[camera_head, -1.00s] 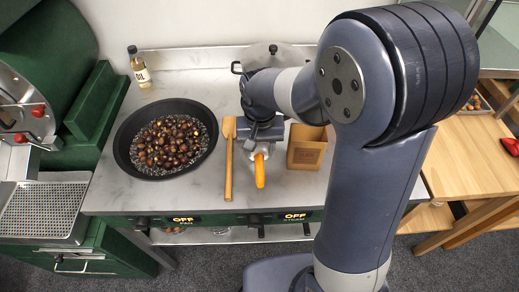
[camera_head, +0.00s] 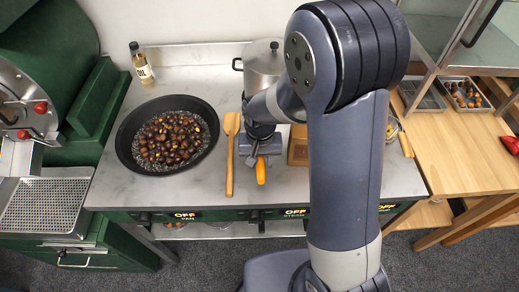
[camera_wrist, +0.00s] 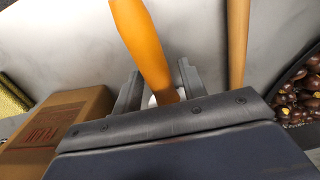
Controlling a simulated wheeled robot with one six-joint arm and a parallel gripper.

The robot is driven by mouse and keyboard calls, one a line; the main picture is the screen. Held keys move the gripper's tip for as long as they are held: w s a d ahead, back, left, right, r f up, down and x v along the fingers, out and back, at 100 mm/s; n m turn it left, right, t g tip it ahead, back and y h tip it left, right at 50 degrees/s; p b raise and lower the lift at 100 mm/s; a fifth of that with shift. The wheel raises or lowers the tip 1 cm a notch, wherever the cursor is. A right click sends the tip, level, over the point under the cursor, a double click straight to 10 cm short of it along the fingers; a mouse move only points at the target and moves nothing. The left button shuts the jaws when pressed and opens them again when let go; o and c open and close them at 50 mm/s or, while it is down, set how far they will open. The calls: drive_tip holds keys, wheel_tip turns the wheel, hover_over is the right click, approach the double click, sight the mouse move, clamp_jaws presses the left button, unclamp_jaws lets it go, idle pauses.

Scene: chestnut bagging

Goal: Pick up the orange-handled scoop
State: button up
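The scoop's orange handle (camera_head: 261,171) lies on the grey counter, pointing toward the front edge. My gripper (camera_head: 260,152) is low over the handle's far end and hides the scoop's head. In the wrist view the orange handle (camera_wrist: 145,45) runs between the two fingers of my gripper (camera_wrist: 160,88). The fingers stand apart on either side of it, with a gap on the left and little or none on the right. I cannot tell whether the right finger touches it.
A wooden spatula (camera_head: 230,155) lies close left of the scoop. A black pan (camera_head: 124,150) of chestnuts is further left. A metal pot (camera_head: 262,65) and an oil bottle (camera_head: 141,62) are at the back.

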sight(260, 159)
clamp_jaws()
idle(0.3)
wheel_tip(260, 159, up, 10)
drive_tip(key=shift+r+b, duration=0.1)
drive_tip(key=shift+b, duration=0.2)
